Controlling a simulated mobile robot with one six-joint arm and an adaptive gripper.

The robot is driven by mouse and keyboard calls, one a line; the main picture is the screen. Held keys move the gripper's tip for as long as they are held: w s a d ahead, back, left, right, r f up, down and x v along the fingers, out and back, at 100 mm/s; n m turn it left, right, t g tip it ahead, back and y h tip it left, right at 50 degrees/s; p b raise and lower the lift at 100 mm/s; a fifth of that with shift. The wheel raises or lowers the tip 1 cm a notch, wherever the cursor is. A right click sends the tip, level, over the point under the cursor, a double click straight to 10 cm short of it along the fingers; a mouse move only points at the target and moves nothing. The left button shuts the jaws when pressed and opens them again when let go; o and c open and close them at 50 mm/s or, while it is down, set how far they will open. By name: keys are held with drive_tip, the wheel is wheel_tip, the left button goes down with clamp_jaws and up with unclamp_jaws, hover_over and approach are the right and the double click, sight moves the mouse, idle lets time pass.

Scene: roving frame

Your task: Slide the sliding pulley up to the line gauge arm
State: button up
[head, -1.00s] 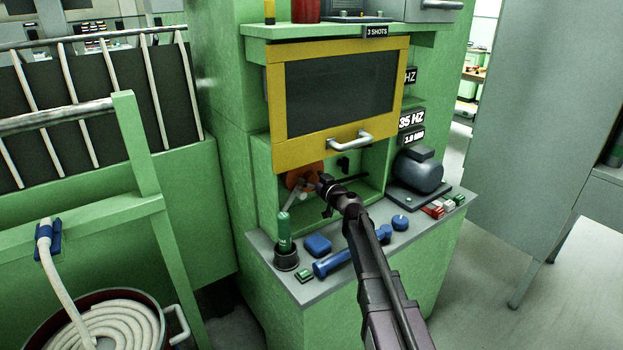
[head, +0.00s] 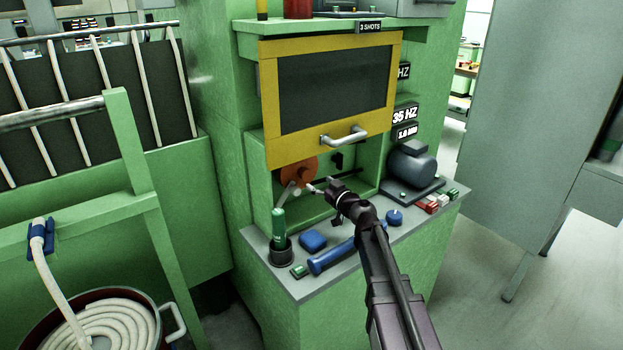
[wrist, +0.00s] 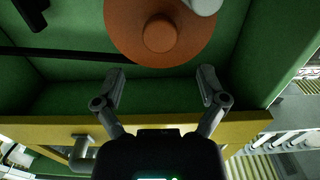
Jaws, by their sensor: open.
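A round orange disc (head: 299,169) with a raised hub sits inside the green cabinet, under the yellow door; in the wrist view the disc (wrist: 150,35) is at the top. It may be the sliding pulley, but I cannot be sure. A pale grey arm (head: 289,191) crosses its lower left; I cannot tell whether it is the line gauge arm. A pale cylinder end (wrist: 203,4) overlaps the disc in the wrist view. A dark rod (head: 352,173) runs right of the disc. My gripper (head: 318,190) is open and empty before the disc; its fingers (wrist: 162,84) stand apart, touching nothing visible.
The yellow door (head: 330,92) hangs above the opening. On the grey ledge (head: 302,284) are a green bottle (head: 278,222) in a black cup, a blue block (head: 313,241), a blue cylinder (head: 330,258) and a grey motor (head: 411,163). A hose bucket (head: 150,300) stands left.

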drive_tip(key=shift+v, duration=2.4)
drive_tip(key=shift+s, duration=0.1)
drive_tip(key=s+f+g+h+p, duration=0.1)
drive_tip(key=s+f+g+p, duration=0.2)
drive_tip(key=s+g, duration=0.3)
drive_tip(key=s+f+g+h+p, duration=0.2)
drive_tip(key=s+f+g+p, duration=0.15)
drive_tip(key=s, duration=0.35)
drive_tip(key=s+d+f+m+g+h+p, duration=0.2)
drive_tip(key=s+d+m+g+h, duration=0.3)
drive_tip(key=s+d, duration=0.6)
drive_tip(key=s+m+h+p, duration=0.1)
drive_tip(key=m+h, duration=0.1)
drive_tip(key=shift+s+d+f+h, duration=0.25)
drive_tip(key=shift+s+h, duration=0.05)
